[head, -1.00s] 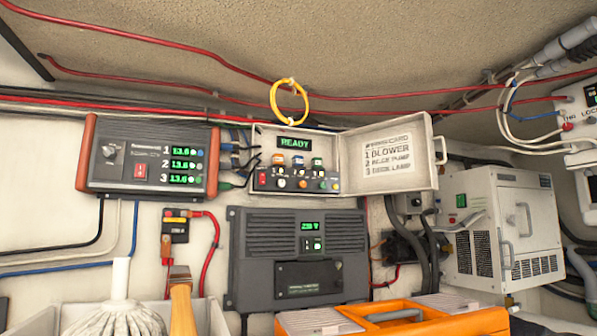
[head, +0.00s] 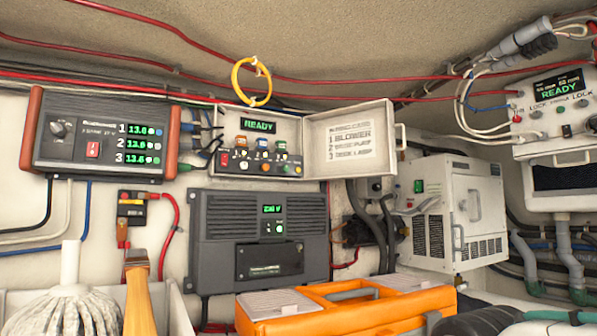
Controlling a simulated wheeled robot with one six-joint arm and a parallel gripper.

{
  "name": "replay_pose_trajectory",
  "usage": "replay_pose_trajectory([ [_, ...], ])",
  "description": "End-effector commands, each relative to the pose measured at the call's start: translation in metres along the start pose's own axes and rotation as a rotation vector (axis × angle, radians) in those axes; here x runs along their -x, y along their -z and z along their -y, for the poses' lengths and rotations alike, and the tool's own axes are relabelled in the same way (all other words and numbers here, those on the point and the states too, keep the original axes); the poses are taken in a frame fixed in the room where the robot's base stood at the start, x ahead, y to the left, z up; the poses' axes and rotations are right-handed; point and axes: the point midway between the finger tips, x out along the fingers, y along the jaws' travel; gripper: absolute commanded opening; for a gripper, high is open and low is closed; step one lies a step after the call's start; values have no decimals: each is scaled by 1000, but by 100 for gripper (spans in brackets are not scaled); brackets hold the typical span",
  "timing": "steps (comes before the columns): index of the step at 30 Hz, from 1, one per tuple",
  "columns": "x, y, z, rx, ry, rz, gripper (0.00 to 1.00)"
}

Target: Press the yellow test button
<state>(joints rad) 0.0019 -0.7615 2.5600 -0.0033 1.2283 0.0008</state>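An open control box (head: 270,121) hangs on the wall with a green READY display (head: 258,126). Its face has a row of coloured parts and a lower row of small buttons. A small orange-yellow button (head: 264,168) sits in the lower row; I cannot tell whether it is the yellow test button, as its label is too small to read. A white button (head: 243,165) is to its left and a green one (head: 285,170) to its right. A second panel (head: 551,100) at the right edge also reads READY and is cut off. My gripper is not in view.
The box's lid (head: 350,138) is swung open to the right. A power supply (head: 105,137) hangs at the left, a dark grey unit (head: 225,280) below the box. An orange toolbox (head: 350,310), a mop (head: 68,305) and a wooden handle (head: 138,300) stand in front. A white cabinet (head: 455,215) is at right.

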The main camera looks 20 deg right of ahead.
Motion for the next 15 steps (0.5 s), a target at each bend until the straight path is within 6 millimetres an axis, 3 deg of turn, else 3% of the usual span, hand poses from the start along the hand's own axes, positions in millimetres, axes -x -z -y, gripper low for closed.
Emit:
replay_pose_trajectory([
  [1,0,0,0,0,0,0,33],
  [4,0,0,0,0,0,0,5],
  [5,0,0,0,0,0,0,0],
  [15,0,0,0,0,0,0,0],
])
